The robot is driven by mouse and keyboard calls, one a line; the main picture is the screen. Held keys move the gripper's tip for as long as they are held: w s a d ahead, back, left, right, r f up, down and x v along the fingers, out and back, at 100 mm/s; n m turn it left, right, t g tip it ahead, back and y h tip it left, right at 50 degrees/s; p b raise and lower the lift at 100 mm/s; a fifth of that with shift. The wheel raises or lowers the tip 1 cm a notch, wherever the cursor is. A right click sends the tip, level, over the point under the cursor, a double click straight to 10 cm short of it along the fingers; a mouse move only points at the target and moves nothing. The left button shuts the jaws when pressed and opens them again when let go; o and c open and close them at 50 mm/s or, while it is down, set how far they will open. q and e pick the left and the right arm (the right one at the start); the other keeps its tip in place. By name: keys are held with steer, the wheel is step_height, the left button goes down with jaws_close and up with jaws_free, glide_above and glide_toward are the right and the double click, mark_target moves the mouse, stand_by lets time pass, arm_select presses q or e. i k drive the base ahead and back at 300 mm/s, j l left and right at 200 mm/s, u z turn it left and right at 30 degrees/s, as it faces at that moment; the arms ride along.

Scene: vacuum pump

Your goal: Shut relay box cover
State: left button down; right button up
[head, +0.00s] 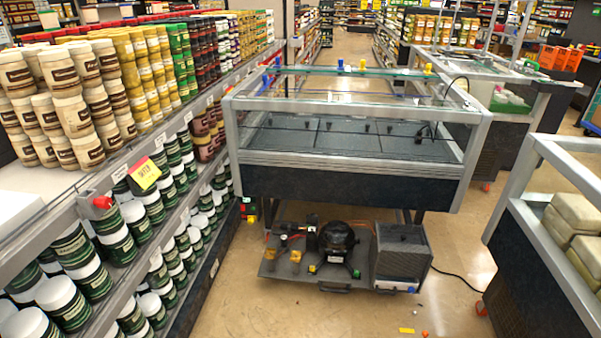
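A pull-out grey base plate (282,268) sits low under the glass-topped display cooler (345,180). On it stands a round black compressor (337,238) with small fittings around it. A grey box-shaped unit (398,262) stands at the plate's right end. The relay box and its cover are too small to make out for certain among the parts by the compressor. I cannot tell how the cover stands. Neither of my grippers shows in the head view.
Shelves of stacked jars (140,215) line the left side. Another display case (545,235) stands at the right. A black cable (458,277) lies on the floor, with a small yellow piece (407,330) and an orange piece (425,334) at the front. The floor before the plate is otherwise clear.

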mark_target(313, 219)
steer(key=i+z, duration=0.1)
steer(key=i, duration=0.6)
steer(key=i+j+z, duration=0.1)
steer(key=i, duration=0.65)
steer(key=i+j+z, duration=0.25)
steer(key=i, duration=0.15)
steer(key=i+j+z, duration=0.15)
steer(key=i+z, duration=0.15)
steer(key=i, duration=0.15)
